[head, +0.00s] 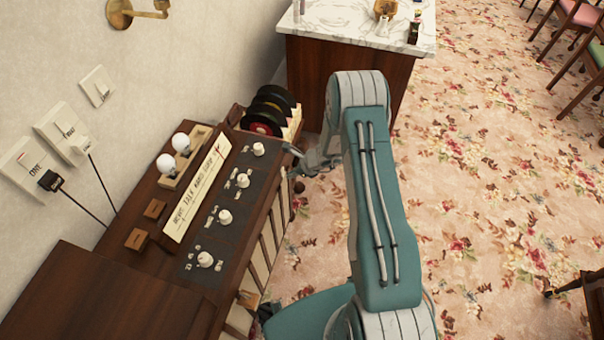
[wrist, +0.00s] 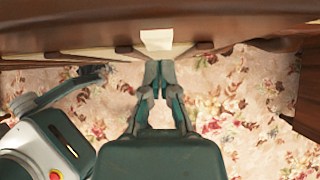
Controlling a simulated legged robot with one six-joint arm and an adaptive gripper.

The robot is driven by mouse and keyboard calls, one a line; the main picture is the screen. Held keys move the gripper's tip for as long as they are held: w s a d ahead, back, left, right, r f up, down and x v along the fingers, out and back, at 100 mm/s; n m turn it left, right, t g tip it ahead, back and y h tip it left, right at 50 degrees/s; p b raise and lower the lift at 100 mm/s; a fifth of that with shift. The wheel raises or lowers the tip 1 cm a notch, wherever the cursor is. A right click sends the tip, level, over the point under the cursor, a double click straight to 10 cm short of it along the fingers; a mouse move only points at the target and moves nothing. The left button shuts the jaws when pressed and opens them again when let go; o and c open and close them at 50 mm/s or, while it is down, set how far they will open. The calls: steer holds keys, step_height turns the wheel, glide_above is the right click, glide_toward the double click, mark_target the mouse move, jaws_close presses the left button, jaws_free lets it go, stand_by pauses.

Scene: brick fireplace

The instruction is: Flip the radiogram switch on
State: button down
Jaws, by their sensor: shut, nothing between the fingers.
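The radiogram is a dark wooden cabinet (head: 120,285) along the wall at left in the head view. Its sloping dark panel (head: 235,205) carries several white knobs, beside a cream dial strip (head: 195,187). Three pale plates are on the wall above; the middle plate (head: 62,132) and left plate (head: 28,167) have cords plugged in, the right plate (head: 97,86) has none. Their lettering is too small to read surely. My gripper (head: 291,151) is at the cabinet's far right edge. In the wrist view my gripper (wrist: 160,66) is shut and empty, just below a small cream piece (wrist: 157,39) at the cabinet's edge; contact is unclear.
Two white bulbs in a wooden holder (head: 185,165) and black records in a rack (head: 270,110) stand on the cabinet. A marble-topped counter (head: 345,22) is beyond it. Chairs (head: 575,45) are at far right. The flowered carpet (head: 480,200) is mostly clear.

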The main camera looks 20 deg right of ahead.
steer(key=shift+w+a, duration=0.15)
steer(key=shift+a, duration=0.1)
steer(key=shift+w+a+f, duration=0.2)
steer(key=shift+a, duration=0.1)
steer(key=shift+r, duration=0.1)
steer(key=shift+r, duration=0.85)
